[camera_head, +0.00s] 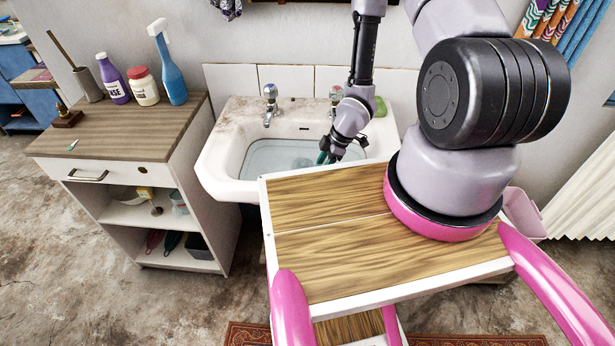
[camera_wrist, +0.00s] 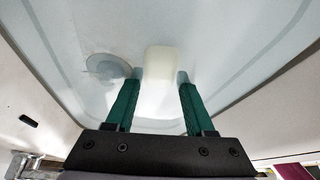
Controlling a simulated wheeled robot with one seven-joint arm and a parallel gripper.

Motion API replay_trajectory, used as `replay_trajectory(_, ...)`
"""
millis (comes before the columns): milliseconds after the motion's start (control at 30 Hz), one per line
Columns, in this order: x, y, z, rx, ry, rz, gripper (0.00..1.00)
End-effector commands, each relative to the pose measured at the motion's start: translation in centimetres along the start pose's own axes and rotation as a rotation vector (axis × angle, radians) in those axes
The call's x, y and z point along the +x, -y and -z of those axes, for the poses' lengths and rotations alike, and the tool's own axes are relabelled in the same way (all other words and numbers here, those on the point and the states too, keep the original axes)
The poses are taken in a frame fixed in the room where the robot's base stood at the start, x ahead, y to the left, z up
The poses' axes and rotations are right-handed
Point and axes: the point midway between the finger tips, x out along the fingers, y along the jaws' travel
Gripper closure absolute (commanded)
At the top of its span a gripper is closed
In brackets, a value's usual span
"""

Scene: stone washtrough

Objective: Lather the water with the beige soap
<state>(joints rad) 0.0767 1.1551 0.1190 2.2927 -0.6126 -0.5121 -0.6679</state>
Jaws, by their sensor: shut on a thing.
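The beige soap (camera_wrist: 160,75) is a pale block between the green fingertips of my gripper (camera_wrist: 160,90) in the wrist view. The fingers are shut on its sides. The washtrough (camera_head: 222,150) is a white sink with stained rims, and clear bluish water (camera_head: 270,157) lies in its basin. In the head view my gripper (camera_head: 328,156) reaches down into the right part of the basin, at or just above the water; I cannot tell how deep. The soap is not discernible in the head view.
Two taps (camera_head: 270,100) stand at the back of the washtrough. A green object (camera_head: 380,107) sits on its right rim. A cabinet (camera_head: 120,125) with a spray bottle (camera_head: 168,65) and other bottles stands at left. A round drain (camera_wrist: 108,68) shows in the basin.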

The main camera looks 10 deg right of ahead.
Motion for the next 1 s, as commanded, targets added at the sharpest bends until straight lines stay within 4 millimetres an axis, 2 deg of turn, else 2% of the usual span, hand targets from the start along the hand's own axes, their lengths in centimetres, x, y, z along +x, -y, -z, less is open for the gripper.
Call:
replay_trajectory(167, 0.1, 0.0, 0.2, -0.001, 0.000, 0.000, 1.00)
replay_trajectory(600, 2.2, -1.0, 5.0, -0.002, 0.000, 0.000, 1.00)
replay_trajectory(1000, 2.3, -1.0, 5.3, 0.001, 0.001, 0.000, 1.00)
